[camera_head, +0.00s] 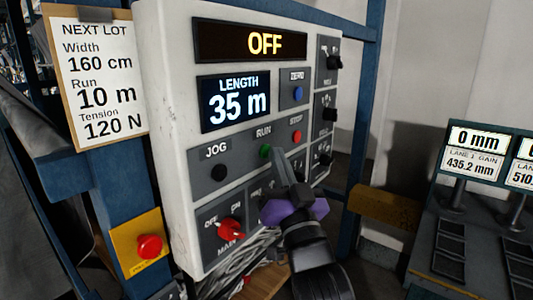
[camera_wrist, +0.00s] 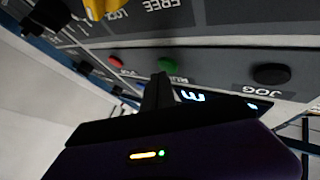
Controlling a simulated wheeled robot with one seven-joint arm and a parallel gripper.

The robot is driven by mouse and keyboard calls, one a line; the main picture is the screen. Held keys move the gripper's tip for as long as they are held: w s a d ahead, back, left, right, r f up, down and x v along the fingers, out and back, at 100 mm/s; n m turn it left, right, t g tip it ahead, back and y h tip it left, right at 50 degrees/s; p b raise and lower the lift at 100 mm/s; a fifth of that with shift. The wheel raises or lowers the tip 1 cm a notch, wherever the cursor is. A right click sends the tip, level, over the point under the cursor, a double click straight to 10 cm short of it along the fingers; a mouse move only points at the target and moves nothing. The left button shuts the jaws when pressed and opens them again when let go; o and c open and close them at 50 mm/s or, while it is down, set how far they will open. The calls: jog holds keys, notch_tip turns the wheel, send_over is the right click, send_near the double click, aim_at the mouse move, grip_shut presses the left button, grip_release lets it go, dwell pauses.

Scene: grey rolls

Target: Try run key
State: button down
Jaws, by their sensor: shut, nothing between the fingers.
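The green RUN button (camera_head: 265,151) sits on the pale control panel (camera_head: 170,60), between the black JOG button (camera_head: 219,172) and the red STOP button (camera_head: 296,136). My gripper (camera_head: 277,160) is shut and empty, its tips just right of and below the RUN button. In the wrist view the green button (camera_wrist: 169,65) shows right beyond the tips (camera_wrist: 158,78). I cannot tell whether they touch. The top display (camera_head: 250,41) reads OFF. The length display (camera_head: 236,101) reads 35 m.
A red MAIN switch (camera_head: 229,230) is below; its setting is unclear. A blue ZERO button (camera_head: 298,93) and black knobs (camera_head: 335,62) are at right. A clipboard (camera_head: 97,75) lists 160 cm, 10 m, 120 N. A red mushroom button (camera_head: 149,247) is at lower left. Lane displays (camera_head: 474,153) stand right.

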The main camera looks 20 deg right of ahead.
jog(key=shift+w+a+b, duration=0.25)
jog(key=shift+w+b, duration=0.1)
jog(key=shift+b, duration=0.05)
dwell(0.6)
jog(key=shift+s, duration=0.1)
jog(key=shift+s+d+p, duration=0.4)
jog(key=shift+s+d, duration=0.1)
jog(key=shift+s, duration=0.1)
jog(key=shift+s+d+p, duration=0.75)
jog(key=shift+s+p, duration=0.15)
jog(key=shift+s, duration=0.15)
jog(key=shift+s+d+p, duration=0.75)
jog(key=shift+s+p, duration=0.1)
jog(key=shift+s, duration=0.15)
